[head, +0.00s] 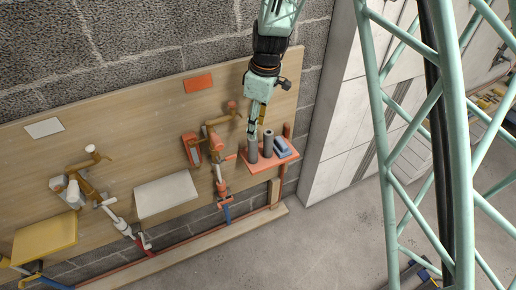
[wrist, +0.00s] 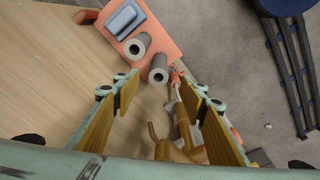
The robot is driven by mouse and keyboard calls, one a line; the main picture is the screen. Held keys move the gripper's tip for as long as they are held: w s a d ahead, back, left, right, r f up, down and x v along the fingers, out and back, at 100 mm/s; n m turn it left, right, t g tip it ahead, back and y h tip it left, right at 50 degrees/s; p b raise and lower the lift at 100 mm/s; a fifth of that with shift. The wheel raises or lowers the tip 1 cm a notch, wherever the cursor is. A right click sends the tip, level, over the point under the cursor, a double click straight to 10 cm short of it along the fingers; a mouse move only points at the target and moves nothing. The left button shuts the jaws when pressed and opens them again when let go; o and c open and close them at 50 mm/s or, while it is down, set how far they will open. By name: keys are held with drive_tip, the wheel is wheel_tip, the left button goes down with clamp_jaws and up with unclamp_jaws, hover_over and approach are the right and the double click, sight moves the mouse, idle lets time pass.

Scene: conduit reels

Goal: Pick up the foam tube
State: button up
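Two grey hollow tubes stand upright on an orange shelf (head: 257,167) on the wooden board. Either could be the foam tube; I cannot tell which. The left tube (head: 253,151) is nearest my gripper (head: 256,124), and the other tube (head: 268,142) stands just right of it. In the wrist view, the near tube (wrist: 158,72) lies just beyond the gap between my fingertips, and the second tube (wrist: 136,47) is farther up and left. My gripper (wrist: 160,90) is open, its two yellow-padded fingers apart with no tube between them.
A blue block (head: 282,146) lies on the shelf right of the tubes; it also shows in the wrist view (wrist: 125,18). Brown and white pipe fittings (head: 214,150) are mounted close left of the shelf. An orange vertical pipe (head: 284,160) runs at the shelf's right.

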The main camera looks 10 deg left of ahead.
sight(251, 151)
drive_tip(key=shift+w+a+f, duration=0.1)
drive_tip(key=shift+a+f, duration=0.05)
drive_tip(key=shift+f, duration=0.25)
drive_tip(key=shift+w+a+f, duration=0.1)
drive_tip(key=shift+a+f, duration=0.05)
drive_tip(key=shift+f, duration=0.25)
drive_tip(key=shift+a+f+b, duration=0.15)
drive_tip(key=shift+f+b, duration=0.05)
drive_tip(key=shift+f, duration=1.2)
drive_tip(key=shift+a+f+b, duration=0.2)
drive_tip(key=shift+f+b, duration=0.05)
drive_tip(key=shift+f, duration=1.2)
drive_tip(key=shift+a+f+b, duration=0.15)
drive_tip(key=shift+f+b, duration=0.05)
drive_tip(key=shift+f, duration=1.2)
drive_tip(key=shift+f, duration=0.1)
drive_tip(key=shift+a+f+b, duration=0.25)
drive_tip(key=shift+f+b, duration=0.1)
drive_tip(key=shift+f, duration=0.9)
drive_tip(key=shift+a+f+b, duration=0.2)
drive_tip(key=shift+f+b, duration=0.1)
drive_tip(key=shift+f, duration=0.9)
drive_tip(key=shift+c, duration=0.7)
drive_tip(key=c, duration=0.6)
drive_tip(key=shift+c, duration=0.2)
